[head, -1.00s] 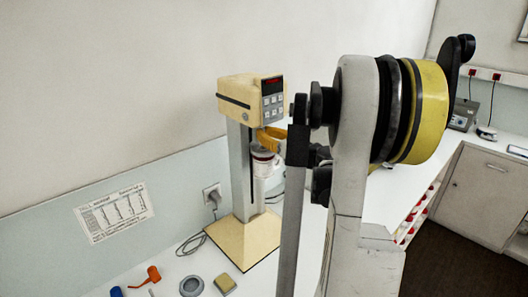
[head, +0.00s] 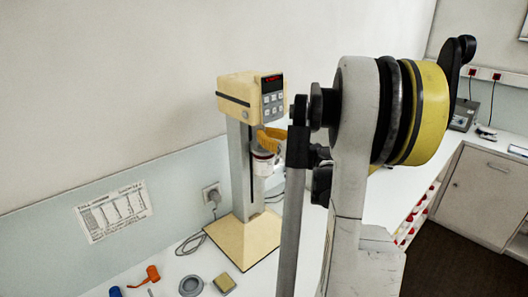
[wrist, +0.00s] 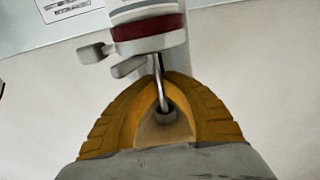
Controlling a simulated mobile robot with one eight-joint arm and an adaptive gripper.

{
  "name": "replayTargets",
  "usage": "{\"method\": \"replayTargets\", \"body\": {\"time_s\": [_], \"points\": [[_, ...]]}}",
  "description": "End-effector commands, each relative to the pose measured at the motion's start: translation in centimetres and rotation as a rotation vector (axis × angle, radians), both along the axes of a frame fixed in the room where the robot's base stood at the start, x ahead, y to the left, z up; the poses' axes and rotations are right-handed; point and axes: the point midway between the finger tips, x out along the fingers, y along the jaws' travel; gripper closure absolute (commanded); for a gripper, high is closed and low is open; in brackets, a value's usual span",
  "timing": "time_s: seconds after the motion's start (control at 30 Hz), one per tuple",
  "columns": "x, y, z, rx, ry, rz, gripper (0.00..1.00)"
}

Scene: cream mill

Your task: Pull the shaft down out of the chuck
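The shaft (wrist: 158,85) is a thin bright metal rod in the wrist view. It runs from the jar side at the top to a small grey round chuck (wrist: 167,112) on the cream underside of the mill head. My gripper (wrist: 162,77) has ribbed orange fingers that arch around the chuck, and their tips come together at the shaft. They look shut on it. In the head view, my gripper (head: 270,142) is just under the mill head (head: 250,97). The shaft and chuck are hidden there. A white jar with a dark red band (head: 263,164) is right below the fingers.
The mill's grey column (head: 238,170) and cream base (head: 245,241) stand near the wall. A clamp with grey knobs (wrist: 97,53) is close to the jar and fingers. An orange tool (head: 147,275), a grey ring (head: 191,286) and a sponge-like block (head: 223,284) lie on the bench.

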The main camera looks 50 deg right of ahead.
Motion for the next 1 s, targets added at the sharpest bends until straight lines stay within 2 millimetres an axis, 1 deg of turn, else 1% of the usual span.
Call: {"method": "replayTargets", "body": {"time_s": [0.23,0.27,0.3,0.33,0.37,0.57,0.6,0.63,0.9,1.0], "points": [[0.0,0.01,-0.04,0.0,0.0,0.0,1.0],[0.0,0.0,-0.04,0.0,0.0,0.0,0.93],[0.0,0.0,-0.04,0.0,0.0,0.0,0.81],[0.0,0.0,-0.04,0.0,0.0,0.0,0.72],[0.0,0.0,-0.04,0.0,0.0,0.0,0.69],[0.0,0.0,-0.05,0.0,0.0,0.0,0.69],[0.01,0.0,-0.06,0.0,0.0,0.0,0.58],[0.0,0.0,-0.06,0.0,0.0,0.0,0.49],[0.0,0.0,-0.06,0.0,0.0,0.0,0.49],[-0.29,0.02,-0.06,0.0,0.0,0.0,0.49]]}}
